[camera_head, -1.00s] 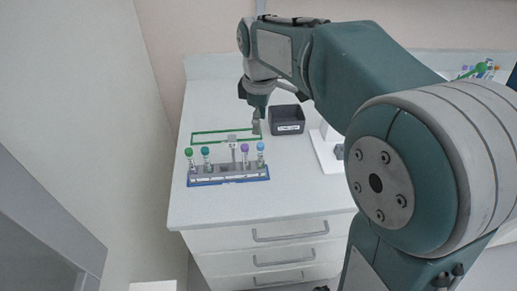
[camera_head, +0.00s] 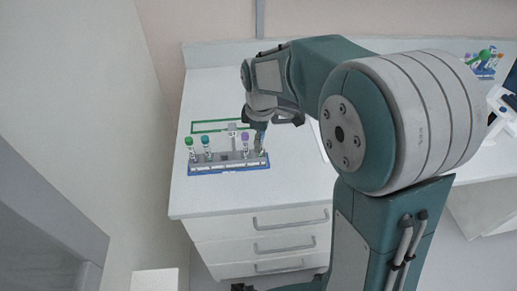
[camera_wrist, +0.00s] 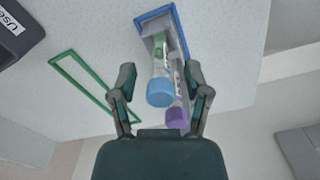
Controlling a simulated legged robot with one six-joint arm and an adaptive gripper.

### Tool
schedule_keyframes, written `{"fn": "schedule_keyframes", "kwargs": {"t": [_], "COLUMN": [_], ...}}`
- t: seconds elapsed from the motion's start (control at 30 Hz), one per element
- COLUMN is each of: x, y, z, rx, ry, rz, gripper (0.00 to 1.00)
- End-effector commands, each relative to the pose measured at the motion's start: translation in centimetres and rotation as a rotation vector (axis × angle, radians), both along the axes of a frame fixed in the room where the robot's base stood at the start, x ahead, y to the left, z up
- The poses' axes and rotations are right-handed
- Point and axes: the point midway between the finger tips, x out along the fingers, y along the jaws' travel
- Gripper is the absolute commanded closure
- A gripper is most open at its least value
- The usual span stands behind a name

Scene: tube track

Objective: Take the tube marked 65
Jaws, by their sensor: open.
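A grey tube rack (camera_head: 225,162) stands inside a blue frame near the left side of the counter. It holds a green-capped tube (camera_head: 188,142), a teal-capped tube (camera_head: 206,141) and a purple-capped tube (camera_head: 245,138). A blue-capped tube (camera_wrist: 160,92) stands at the rack's right end, mostly hidden by my gripper in the head view. My gripper (camera_wrist: 162,84) is open, its fingers on either side of the blue-capped tube, without visible grip. I cannot read the numbers on the tubes.
A green rectangular outline (camera_head: 193,127) lies empty on the counter behind the rack. A dark box (camera_wrist: 18,42) with a white label is at the upper left in the wrist view. Several coloured items (camera_head: 484,62) stand at the far right. The counter before the rack is clear.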

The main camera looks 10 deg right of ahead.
Motion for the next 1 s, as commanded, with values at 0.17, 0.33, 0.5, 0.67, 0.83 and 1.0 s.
{"fn": "schedule_keyframes", "kwargs": {"t": [0.17, 0.33, 0.5, 0.67, 0.83, 1.0], "x": [0.0, 0.0, 0.0, 0.0, 0.0, 0.1], "y": [0.2, 0.4, 0.3, 0.3, 0.3, 0.3], "z": [-0.1, -0.1, -0.1, -0.1, 0.3, 2.2], "rx": [-0.002, -0.003, -0.003, -0.002, -0.002, -0.002], "ry": [0.000, -0.001, 0.000, 0.001, 0.000, -0.003], "rz": [-0.001, -0.001, -0.001, -0.001, -0.001, -0.001], "gripper": [0.38, 0.90, 1.00, 1.00, 1.00, 1.00]}}
